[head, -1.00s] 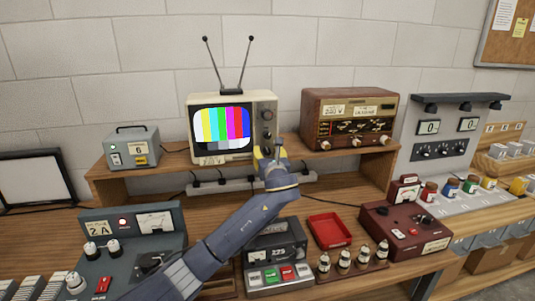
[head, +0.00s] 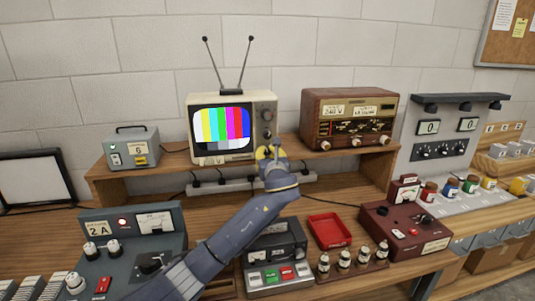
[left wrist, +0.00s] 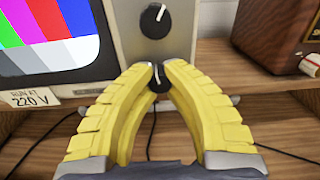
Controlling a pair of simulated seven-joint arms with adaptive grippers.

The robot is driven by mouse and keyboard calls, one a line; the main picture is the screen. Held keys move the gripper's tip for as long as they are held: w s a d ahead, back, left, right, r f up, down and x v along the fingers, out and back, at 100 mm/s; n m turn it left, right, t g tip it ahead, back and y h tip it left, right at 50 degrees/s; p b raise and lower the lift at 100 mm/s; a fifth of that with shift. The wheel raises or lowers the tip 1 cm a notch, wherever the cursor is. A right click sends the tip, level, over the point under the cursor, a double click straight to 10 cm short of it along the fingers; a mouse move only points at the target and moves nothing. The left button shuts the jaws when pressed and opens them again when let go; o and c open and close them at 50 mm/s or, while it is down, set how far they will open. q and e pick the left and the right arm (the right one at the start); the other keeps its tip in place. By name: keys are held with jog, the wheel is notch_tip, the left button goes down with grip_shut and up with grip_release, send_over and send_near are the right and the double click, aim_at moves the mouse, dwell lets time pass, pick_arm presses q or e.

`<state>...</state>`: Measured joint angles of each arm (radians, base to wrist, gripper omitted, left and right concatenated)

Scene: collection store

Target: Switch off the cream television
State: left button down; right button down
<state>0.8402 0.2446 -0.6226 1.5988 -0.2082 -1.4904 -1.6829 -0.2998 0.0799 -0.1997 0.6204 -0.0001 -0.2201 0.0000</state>
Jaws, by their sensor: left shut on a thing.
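The cream television (head: 265,112) stands on the wooden shelf with its antenna up. Its screen (head: 221,128) is lit with colour bars. My left gripper (head: 269,153) is at the lower right of the television's front. In the left wrist view its yellow fingers (left wrist: 160,72) are shut on the lower dark knob (left wrist: 160,80), one on each side. The white mark on this knob points roughly up. The upper knob (left wrist: 155,21) is free above the fingers. A label (left wrist: 30,98) below the screen reads "RUN AT 220 V". My right gripper is not in view.
A wooden radio (head: 349,118) stands right of the television and a small grey box (head: 131,148) left of it. A power strip (head: 215,186) with plugs lies under the shelf. A red tray (head: 329,230) and several instruments crowd the bench below my arm.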

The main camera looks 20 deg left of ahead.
pick_arm(q)
jog(key=n, duration=0.4)
jog(key=shift+f, duration=0.15)
jog(key=n, duration=0.3)
jog(key=shift+n, duration=0.4)
jog(key=n, duration=0.4)
jog(key=shift+y, duration=0.4)
jog(key=shift+n, duration=1.8)
jog(key=c, duration=1.2)
grip_release()
